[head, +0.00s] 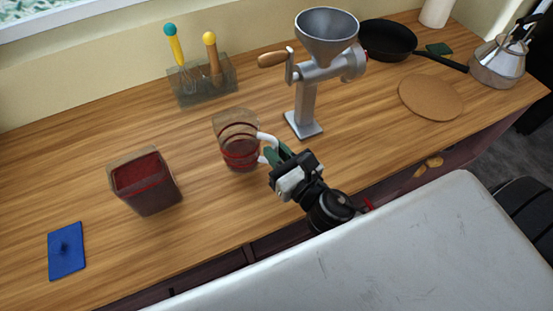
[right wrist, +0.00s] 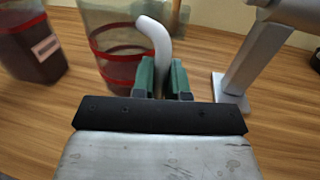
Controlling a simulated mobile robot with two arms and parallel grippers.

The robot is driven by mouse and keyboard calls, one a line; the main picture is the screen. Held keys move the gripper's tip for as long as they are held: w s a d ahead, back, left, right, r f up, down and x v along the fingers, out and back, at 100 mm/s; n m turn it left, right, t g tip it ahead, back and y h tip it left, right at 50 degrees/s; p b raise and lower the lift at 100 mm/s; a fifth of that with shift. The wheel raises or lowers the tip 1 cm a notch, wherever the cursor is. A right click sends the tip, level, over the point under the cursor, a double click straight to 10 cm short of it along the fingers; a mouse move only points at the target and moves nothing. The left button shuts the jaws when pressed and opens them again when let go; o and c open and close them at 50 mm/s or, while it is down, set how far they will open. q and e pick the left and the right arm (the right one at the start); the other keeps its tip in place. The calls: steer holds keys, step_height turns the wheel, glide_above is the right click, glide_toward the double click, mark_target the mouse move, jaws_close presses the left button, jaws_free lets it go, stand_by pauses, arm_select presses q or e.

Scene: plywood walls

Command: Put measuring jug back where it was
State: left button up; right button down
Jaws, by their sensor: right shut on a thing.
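The measuring jug (head: 237,142) is a clear vessel with red bands and a white handle, and it seems to have dark contents low inside. It is upright at the middle of the wooden counter; I cannot tell whether its base touches the wood. My right gripper (head: 277,155) is shut on the jug's white handle. In the right wrist view the green fingers (right wrist: 163,80) close around the handle's lower part, and the jug (right wrist: 115,50) is just beyond them to the left. My left gripper is not in view.
A square container with red contents (head: 147,182) stands left of the jug, and a blue lid (head: 67,251) lies further left. A metal grinder (head: 308,95) stands close on the right. A utensil holder (head: 203,83) is behind. Free counter lies in front of the jug.

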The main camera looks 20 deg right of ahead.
steer(key=shift+s+f+b, duration=0.1)
steer(key=shift+f+b, duration=0.35)
steer(key=shift+f, duration=1.1)
steer(key=shift+f, duration=0.2)
steer(key=c, duration=1.1)
jaws_free()
steer(key=shift+s+r, duration=0.1)
steer(key=shift+r, duration=0.1)
steer(key=b+v, duration=0.5)
steer(key=v, duration=0.4)
steer(key=shift+s+d+f, duration=0.1)
steer(key=shift+s+d, duration=0.1)
steer(key=shift+s, duration=0.15)
steer(key=shift+v, duration=1.05)
